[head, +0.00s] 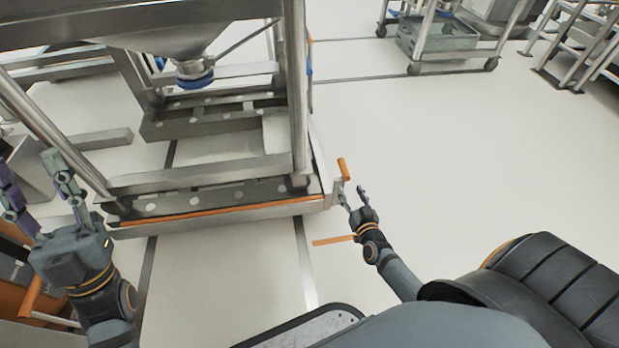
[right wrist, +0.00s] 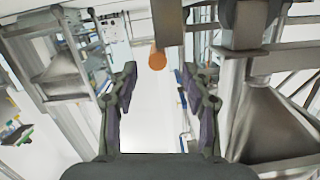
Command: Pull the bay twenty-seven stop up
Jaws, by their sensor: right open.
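An orange stop handle (head: 343,168) stands up at the near right corner of the steel bay frame (head: 220,213), on a small metal bracket. No bay number is readable on it. My right gripper (head: 354,192) is open and empty, just below and to the right of the handle, apart from it. In the right wrist view, the round orange handle end (right wrist: 157,60) shows beyond the open fingers (right wrist: 160,85), roughly between them and slightly above. My left gripper (head: 38,185) is at the left side with its fingers spread, holding nothing.
A steel hopper stand (head: 299,90) rises over the bay frame, with a blue-rimmed outlet (head: 195,82). A second orange handle (head: 30,296) shows at the lower left. An orange strip (head: 333,240) marks the floor. The floor to the right is clear up to a wheeled stand (head: 440,65).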

